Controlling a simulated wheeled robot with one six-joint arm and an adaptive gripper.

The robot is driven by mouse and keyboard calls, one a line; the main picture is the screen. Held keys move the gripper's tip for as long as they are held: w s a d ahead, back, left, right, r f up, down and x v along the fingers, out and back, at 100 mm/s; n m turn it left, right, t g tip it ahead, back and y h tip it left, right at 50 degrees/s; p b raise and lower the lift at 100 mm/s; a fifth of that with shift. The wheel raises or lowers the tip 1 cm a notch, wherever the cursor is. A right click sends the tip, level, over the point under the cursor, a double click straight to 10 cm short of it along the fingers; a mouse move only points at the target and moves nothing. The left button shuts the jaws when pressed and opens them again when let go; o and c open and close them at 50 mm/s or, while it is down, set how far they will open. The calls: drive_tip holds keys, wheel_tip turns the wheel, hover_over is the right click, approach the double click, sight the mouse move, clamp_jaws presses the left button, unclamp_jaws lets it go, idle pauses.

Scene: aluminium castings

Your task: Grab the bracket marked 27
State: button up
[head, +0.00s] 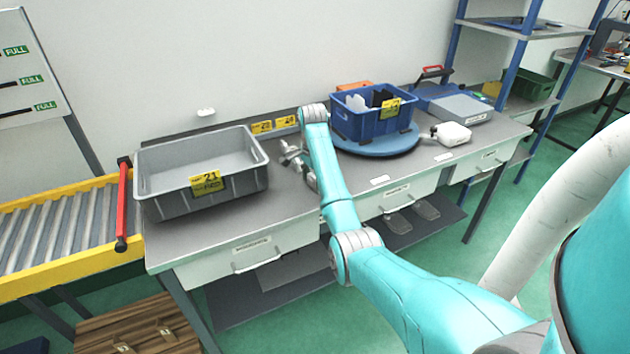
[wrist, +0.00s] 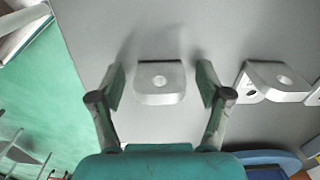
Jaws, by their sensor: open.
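In the wrist view a small silver bracket (wrist: 160,97) with a round hole lies on the grey bench top. My gripper (wrist: 161,85) is open, one finger on each side of this bracket with gaps on both sides. I cannot tell its height above the bench. A second silver bracket (wrist: 281,80), also with a hole, lies to the right, outside the fingers. No 27 can be read on either bracket. In the head view small silver parts (head: 290,152) show left of my arm; my gripper there cannot be made out clearly.
A grey crate (head: 235,182) tagged 21 stands on the bench at left, beside a roller conveyor (head: 60,228). A blue crate (head: 360,127) stands on a blue turntable (head: 378,146) at right. A white object (head: 453,134) lies farther right. Yellow tags (head: 274,126) line the back edge.

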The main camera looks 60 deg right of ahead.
drive_tip(key=c, duration=1.3)
drive_tip(key=shift+o, duration=0.2)
